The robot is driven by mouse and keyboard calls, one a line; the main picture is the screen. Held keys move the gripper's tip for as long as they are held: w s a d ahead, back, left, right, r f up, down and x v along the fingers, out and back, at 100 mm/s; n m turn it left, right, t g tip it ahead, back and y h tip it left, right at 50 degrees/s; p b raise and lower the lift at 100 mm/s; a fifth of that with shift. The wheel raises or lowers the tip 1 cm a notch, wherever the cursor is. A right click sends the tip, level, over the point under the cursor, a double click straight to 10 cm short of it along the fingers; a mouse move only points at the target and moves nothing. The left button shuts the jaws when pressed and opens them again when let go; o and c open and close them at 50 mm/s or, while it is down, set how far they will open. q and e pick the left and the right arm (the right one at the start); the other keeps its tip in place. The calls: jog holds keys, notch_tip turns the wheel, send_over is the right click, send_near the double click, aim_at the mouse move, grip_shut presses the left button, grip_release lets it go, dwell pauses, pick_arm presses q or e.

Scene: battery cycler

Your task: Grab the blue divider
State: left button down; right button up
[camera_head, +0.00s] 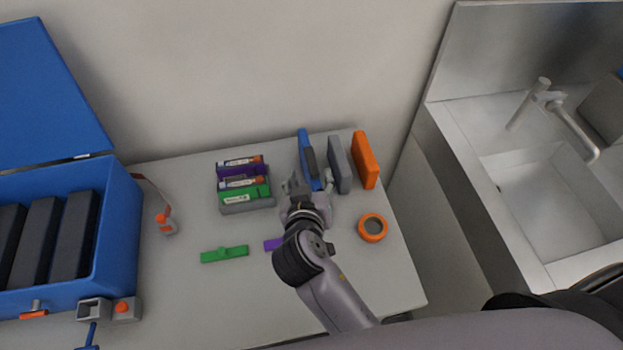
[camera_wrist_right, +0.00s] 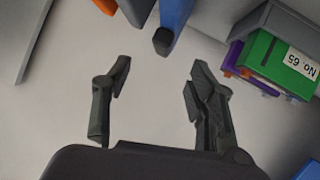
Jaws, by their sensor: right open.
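The blue divider (camera_head: 303,143) is an upright slab near the back of the table, leftmost of three slabs. A dark part shows on its near side. My right gripper (camera_head: 309,183) is just in front of it, hiding its lower near end. In the right wrist view, the open gripper (camera_wrist_right: 160,78) has nothing between its fingers. The blue divider (camera_wrist_right: 177,12) lies beyond the fingertips, roughly in line with the gap and slightly right of its middle. My left gripper is not in view.
A grey slab (camera_head: 339,165) and an orange slab (camera_head: 366,160) stand close to the right. A battery holder (camera_head: 247,205) stands to the left. An orange round device (camera_head: 372,228) and a green piece (camera_head: 224,254) lie nearby. A blue case (camera_head: 118,230) stands far left.

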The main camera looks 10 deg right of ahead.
aim_at(311, 164)
jog(key=b+x, duration=0.1)
jog(key=x, duration=0.2)
jog(key=shift+w+f, duration=0.1)
jog(key=shift+f, duration=0.1)
jog(key=b+x, duration=0.2)
jog(key=x, duration=0.1)
jog(key=shift+w+f, duration=0.15)
jog(key=shift+w, duration=0.2)
jog(key=shift+w+d+f, duration=0.1)
jog(key=shift+w, duration=0.2)
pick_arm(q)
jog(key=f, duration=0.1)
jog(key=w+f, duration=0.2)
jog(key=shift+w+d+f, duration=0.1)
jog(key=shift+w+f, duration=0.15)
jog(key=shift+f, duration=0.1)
pick_arm(e)
jog(key=shift+s, duration=0.1)
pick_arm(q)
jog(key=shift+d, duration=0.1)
pick_arm(e)
grip_shut()
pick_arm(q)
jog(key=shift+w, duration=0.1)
